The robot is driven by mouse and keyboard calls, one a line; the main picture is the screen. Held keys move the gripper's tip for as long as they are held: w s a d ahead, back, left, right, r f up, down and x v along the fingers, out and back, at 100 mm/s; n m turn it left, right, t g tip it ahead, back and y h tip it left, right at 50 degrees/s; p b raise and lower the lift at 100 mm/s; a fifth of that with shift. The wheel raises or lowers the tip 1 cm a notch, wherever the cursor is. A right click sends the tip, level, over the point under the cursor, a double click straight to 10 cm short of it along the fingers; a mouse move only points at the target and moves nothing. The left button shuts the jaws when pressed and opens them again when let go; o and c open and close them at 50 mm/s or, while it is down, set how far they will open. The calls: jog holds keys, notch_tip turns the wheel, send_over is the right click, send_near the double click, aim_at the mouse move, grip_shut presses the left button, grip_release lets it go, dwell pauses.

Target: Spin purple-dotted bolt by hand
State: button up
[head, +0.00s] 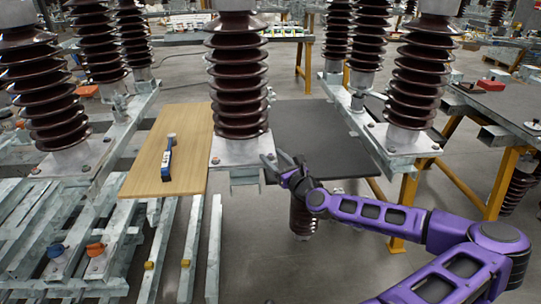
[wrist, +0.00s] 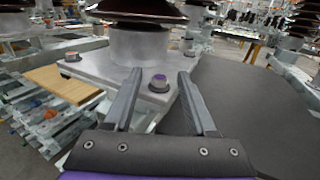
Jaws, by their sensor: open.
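The purple-dotted bolt (wrist: 159,83) stands upright at the near corner of the metal base plate (wrist: 110,69) under a brown ribbed insulator (head: 238,75). My gripper (wrist: 158,78) is open, with its two fingers on either side of the bolt in the wrist view and gaps on both sides. I cannot tell how far the fingertips are above or short of it. In the head view my gripper (head: 272,162) is at the right front corner of that plate, and the bolt is not clearly visible there.
Another bolt (wrist: 72,56) with an orange-brown mark is on the plate's left. A wooden board (head: 150,165) with a blue-handled tool (head: 167,158) lies left of the insulator. A dark panel (head: 310,120) lies to the right. More insulators (head: 418,80) stand around.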

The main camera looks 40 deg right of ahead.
jog(key=shift+w+d, duration=0.1)
jog(key=shift+w, duration=0.8)
grip_shut()
